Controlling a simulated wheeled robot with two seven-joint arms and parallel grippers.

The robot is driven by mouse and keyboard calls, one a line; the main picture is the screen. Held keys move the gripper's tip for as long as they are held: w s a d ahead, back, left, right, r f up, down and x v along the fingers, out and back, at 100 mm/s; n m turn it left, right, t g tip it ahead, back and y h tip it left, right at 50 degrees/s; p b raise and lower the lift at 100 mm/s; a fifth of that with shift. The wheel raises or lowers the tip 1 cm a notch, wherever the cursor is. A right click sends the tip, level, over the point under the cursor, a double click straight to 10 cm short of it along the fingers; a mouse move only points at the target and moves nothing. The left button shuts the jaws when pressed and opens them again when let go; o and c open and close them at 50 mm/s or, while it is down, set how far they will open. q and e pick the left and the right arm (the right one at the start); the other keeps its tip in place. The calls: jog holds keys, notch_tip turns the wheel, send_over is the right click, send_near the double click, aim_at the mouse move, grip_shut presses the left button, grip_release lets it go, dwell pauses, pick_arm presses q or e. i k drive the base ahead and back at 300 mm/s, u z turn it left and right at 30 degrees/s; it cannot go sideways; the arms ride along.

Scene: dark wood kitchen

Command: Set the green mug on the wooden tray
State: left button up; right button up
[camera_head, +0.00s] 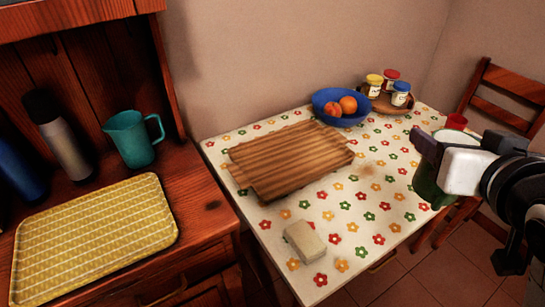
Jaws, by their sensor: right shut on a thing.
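The wooden tray (291,158) is a brown, ridged, rectangular slab lying flat on the flowered table; its top is bare. The green mug (428,186) is at the right side of the table, partly hidden behind my right gripper (432,150). My right gripper is shut on the green mug, to the right of the tray and apart from it. The mug looks roughly upright; I cannot tell how high it is above the table. My left gripper is not in view.
A blue bowl of fruit (325,98) and a round wooden stand (383,107) with jars stand behind the tray. A pale block (304,242) lies in front. A red object (456,121) shows behind the mug. A teal pitcher (131,142) and yellow tray (95,235) are on the left counter.

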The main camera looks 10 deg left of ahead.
aim_at(270, 171)
jog(key=u, duration=3.3)
jog(key=k, duration=0.95)
jog(key=z, duration=2.05)
jog(key=i, duration=0.5)
jog(key=u, duration=0.1)
